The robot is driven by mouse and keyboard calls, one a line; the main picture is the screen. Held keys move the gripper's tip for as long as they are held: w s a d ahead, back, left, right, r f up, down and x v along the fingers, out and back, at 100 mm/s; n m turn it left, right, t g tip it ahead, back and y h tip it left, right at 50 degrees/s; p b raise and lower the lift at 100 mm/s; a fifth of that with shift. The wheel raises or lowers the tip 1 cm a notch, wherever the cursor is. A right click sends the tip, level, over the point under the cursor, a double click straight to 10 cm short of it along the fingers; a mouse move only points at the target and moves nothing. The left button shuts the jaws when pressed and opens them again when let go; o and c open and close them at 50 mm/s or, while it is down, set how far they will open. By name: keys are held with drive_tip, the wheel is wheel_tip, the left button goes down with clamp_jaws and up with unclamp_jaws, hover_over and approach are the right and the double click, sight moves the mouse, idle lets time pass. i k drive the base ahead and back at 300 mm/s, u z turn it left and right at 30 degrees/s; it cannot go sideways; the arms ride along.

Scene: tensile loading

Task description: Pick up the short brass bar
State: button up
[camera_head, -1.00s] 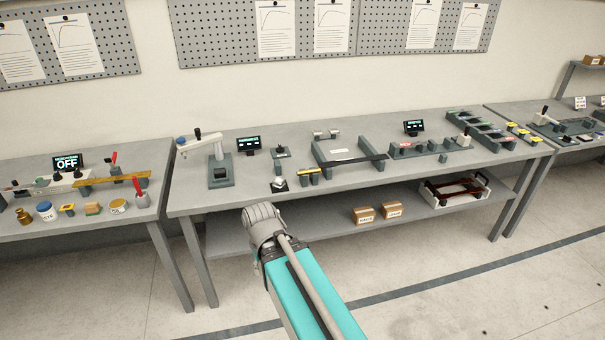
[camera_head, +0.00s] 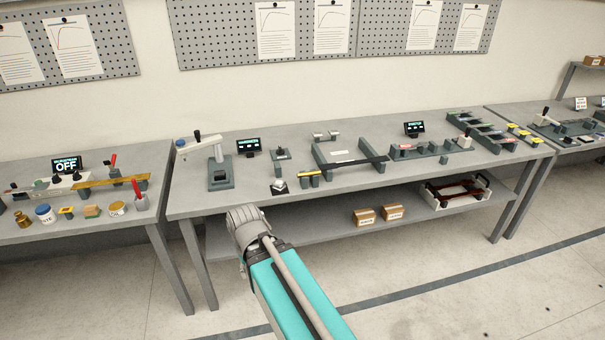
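A short yellow, brass-coloured bar (camera_head: 309,173) lies across two small dark supports near the front edge of the middle bench, left of centre. A longer yellow bar (camera_head: 112,181) rests on supports on the left bench; I cannot tell its material. My teal arm reaches up from the bottom of the picture, and its grey joint is in front of the middle bench's front edge, left of and below the short bar. My gripper itself does not show; the arm's own joint hides it or it is out of sight.
On the middle bench (camera_head: 360,184), a grey lever device (camera_head: 220,172) stands at the left and a grey frame with a dark bar (camera_head: 345,160) right of the short bar. Two cardboard boxes (camera_head: 364,217) and a white crate (camera_head: 433,197) sit on the lower shelf.

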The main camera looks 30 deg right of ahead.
sight(308, 174)
drive_tip(key=i, duration=0.9)
drive_tip(key=z, duration=0.05)
